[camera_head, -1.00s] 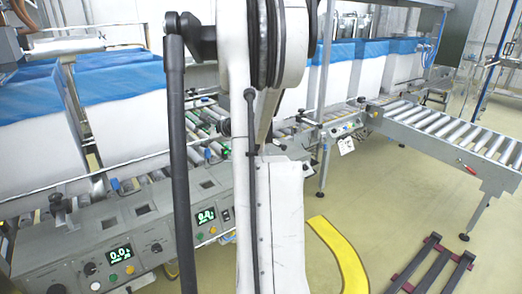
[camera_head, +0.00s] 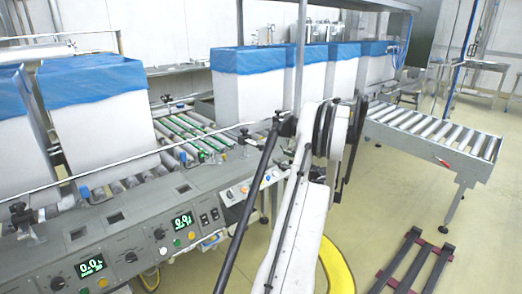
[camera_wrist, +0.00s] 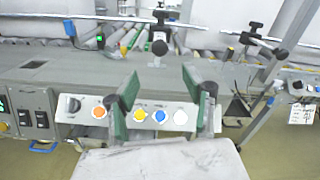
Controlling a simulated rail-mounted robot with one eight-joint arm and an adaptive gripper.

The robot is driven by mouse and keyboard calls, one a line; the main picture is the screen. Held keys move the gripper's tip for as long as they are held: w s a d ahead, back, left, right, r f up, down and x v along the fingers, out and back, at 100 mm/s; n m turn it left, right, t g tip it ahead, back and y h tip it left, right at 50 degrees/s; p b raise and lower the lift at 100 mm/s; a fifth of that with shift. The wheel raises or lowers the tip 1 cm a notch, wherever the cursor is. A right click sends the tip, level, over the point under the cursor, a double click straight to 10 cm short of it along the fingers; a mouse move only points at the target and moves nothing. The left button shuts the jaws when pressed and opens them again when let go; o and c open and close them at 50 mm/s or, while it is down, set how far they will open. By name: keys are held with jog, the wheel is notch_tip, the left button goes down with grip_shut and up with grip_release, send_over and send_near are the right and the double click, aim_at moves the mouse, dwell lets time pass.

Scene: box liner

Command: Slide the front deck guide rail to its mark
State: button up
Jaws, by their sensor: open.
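The front deck guide rail (camera_head: 140,157) is a thin silver bar along the front of the roller deck. It also crosses the top of the wrist view (camera_wrist: 110,18). A clamp with a black knob (camera_wrist: 160,42) stands at the rail, and another black knob (camera_wrist: 252,30) is further right. A black-knobbed clamp (camera_head: 20,214) shows at the left in the head view. My gripper (camera_wrist: 160,78) is open and empty, its two green-padded fingers in front of the middle clamp and apart from it. The head view hides my gripper behind my arm. I cannot make out the mark.
Control panels with green displays (camera_head: 182,221) and buttons (camera_wrist: 160,116) run along the deck front. White boxes with blue liners (camera_head: 95,115) stand on the deck. A roller conveyor (camera_head: 430,130) is at the right. A dark frame (camera_head: 415,265) lies on the open floor.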

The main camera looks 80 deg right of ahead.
aim_at(263, 147)
jog(key=b+x, duration=0.2)
jog(key=x, duration=1.1)
jog(key=shift+w, duration=0.25)
jog(key=shift+c, duration=0.5)
grip_shut()
jog(key=shift+s, duration=0.1)
